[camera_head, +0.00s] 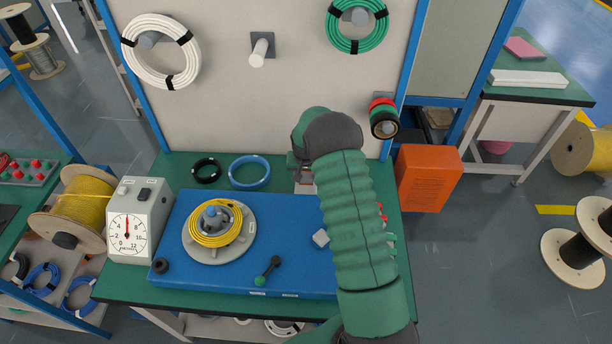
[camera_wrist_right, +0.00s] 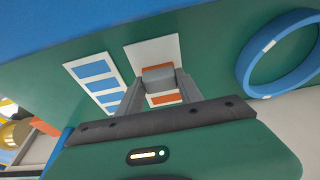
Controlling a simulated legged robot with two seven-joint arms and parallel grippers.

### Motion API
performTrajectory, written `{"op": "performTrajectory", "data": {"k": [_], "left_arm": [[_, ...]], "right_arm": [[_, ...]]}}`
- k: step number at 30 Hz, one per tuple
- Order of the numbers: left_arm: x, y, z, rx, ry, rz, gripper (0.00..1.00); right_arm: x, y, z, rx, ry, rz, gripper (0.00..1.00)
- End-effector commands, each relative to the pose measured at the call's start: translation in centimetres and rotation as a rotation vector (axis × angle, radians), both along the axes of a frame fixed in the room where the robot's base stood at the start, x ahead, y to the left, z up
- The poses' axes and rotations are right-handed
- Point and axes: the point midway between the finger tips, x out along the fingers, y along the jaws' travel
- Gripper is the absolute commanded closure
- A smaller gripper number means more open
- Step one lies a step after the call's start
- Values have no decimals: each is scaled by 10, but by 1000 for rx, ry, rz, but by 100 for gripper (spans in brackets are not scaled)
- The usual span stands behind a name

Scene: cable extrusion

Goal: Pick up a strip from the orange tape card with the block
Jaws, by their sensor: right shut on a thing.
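The orange tape card (camera_wrist_right: 150,48), white with orange strips (camera_wrist_right: 166,99), lies on the green table top in the right wrist view. In the head view a small part of it seems to show beside my right gripper (camera_head: 301,168), which my arm mostly hides. In the wrist view my right gripper (camera_wrist_right: 158,88) is shut on a grey block (camera_wrist_right: 158,72) between its fingertips. The block is over the card and covers part of it. I cannot tell whether they touch or whether a strip is stuck to the block. My left gripper is not in view.
A blue tape card (camera_wrist_right: 93,83) lies beside the orange one. A blue cable ring (camera_head: 249,172) and a black ring (camera_head: 206,168) lie nearby. A blue board (camera_head: 180,275) carries a yellow coil (camera_head: 216,239). A dial gauge (camera_head: 132,225) stands left. The backboard (camera_head: 220,100) rises behind.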

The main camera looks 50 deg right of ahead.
Motion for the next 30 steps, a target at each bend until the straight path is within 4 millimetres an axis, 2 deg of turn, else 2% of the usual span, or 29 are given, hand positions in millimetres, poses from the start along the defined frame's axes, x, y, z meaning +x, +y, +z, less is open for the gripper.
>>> {"op": "performTrajectory", "data": {"k": [5,24,30], "left_arm": [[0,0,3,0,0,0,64],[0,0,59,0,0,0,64],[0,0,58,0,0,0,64]], "right_arm": [[-2,2,1,5,5,0,93],[-1,1,79,2,3,1,93],[-1,1,79,2,2,0,93]]}}
